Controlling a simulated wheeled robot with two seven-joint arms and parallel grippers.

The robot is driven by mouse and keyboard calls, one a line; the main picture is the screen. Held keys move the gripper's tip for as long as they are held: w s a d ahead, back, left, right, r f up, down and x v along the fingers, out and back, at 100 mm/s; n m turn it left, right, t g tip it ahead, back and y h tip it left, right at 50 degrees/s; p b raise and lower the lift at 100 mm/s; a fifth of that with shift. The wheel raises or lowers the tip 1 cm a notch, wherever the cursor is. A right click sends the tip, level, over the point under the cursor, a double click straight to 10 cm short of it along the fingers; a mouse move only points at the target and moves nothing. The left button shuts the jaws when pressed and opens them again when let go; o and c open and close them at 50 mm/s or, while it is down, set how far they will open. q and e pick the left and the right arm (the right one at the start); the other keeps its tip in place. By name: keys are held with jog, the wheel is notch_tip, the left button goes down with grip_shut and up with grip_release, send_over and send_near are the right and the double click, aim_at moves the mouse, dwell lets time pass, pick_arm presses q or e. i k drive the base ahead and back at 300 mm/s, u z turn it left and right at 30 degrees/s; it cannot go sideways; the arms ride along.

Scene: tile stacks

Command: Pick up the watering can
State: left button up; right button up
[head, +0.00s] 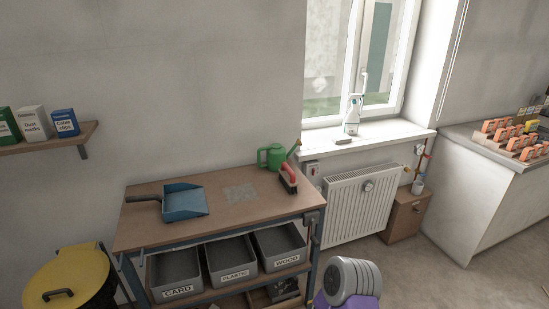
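A green watering can (272,157) stands upright at the back right of the workbench top (225,213). Its handle is on the left and its spout points up to the right, ending in a yellowish tip. A red brush with dark bristles (289,177) is just in front of its right side and may overlap its base in this view. Neither of my grippers shows in the head view.
A blue dustpan (185,201) lies on the bench's left half. Grey bins (232,262) fill the shelf below. A yellow-lidded bin (66,280) stands left, a radiator (358,205) right. A grey-and-purple object (350,280) is at the bottom edge.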

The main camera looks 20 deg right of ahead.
aim_at(276, 154)
jog(key=z, duration=2.2)
jog(key=i, duration=1.8)
jog(key=u, duration=3.15)
